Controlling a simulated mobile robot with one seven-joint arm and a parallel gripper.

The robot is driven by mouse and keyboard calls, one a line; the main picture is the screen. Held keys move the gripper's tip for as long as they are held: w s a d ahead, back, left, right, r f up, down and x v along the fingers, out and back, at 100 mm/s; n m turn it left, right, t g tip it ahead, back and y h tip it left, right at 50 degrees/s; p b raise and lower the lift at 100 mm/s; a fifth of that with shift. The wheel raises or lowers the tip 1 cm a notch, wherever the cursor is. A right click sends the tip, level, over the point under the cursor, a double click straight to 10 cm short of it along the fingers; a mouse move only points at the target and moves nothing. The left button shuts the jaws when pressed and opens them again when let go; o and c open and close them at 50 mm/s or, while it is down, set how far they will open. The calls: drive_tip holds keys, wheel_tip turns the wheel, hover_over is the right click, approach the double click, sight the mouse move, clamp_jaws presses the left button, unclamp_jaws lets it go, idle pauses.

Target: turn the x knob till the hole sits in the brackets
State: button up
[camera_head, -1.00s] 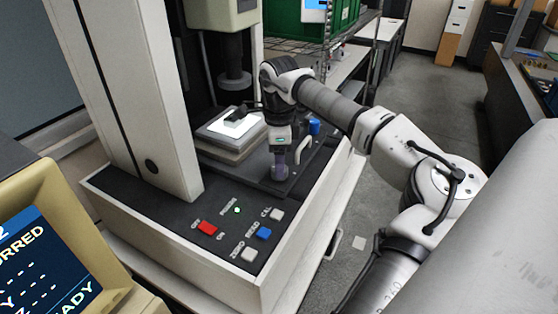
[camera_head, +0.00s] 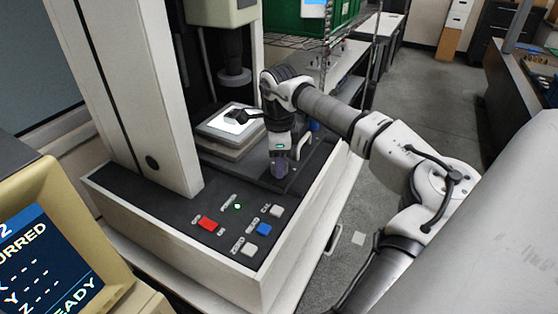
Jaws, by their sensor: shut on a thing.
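My gripper (camera_head: 279,168) points down at the front right of the measuring machine's dark bed. It is shut on a knob there, which its fingers and wrist mostly hide; I cannot read any axis mark on it. A blue knob (camera_head: 313,124) shows behind my wrist to the right. The stage (camera_head: 208,142) has a brightly lit top, with a small dark part (camera_head: 237,116) on it, left of my wrist. The hole and the brackets are too small to make out. The screen (camera_head: 38,262) at lower left shows "URRED", dashes after its axis letters and "EADY".
The front panel has a red switch (camera_head: 208,223), a blue button (camera_head: 264,229), pale buttons and a lit green lamp (camera_head: 238,206). A white column (camera_head: 160,100) rises at left. A pale handle (camera_head: 303,145) stands right of my gripper. Floor is free at right.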

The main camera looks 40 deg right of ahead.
drive_tip(key=m+b, duration=0.2)
drive_tip(key=shift+f+m, duration=0.15)
drive_tip(key=shift+m, duration=0.25)
drive_tip(key=m+b, duration=0.2)
drive_tip(key=m, duration=0.2)
drive_tip(key=shift+m, duration=0.3)
drive_tip(key=m+b, duration=0.2)
drive_tip(key=m, duration=0.1)
drive_tip(key=shift+m, duration=0.3)
drive_tip(key=shift+m+b, duration=0.65)
drive_tip(key=shift+m, duration=1.25)
drive_tip(key=shift+r, duration=0.2)
drive_tip(key=o, duration=1)
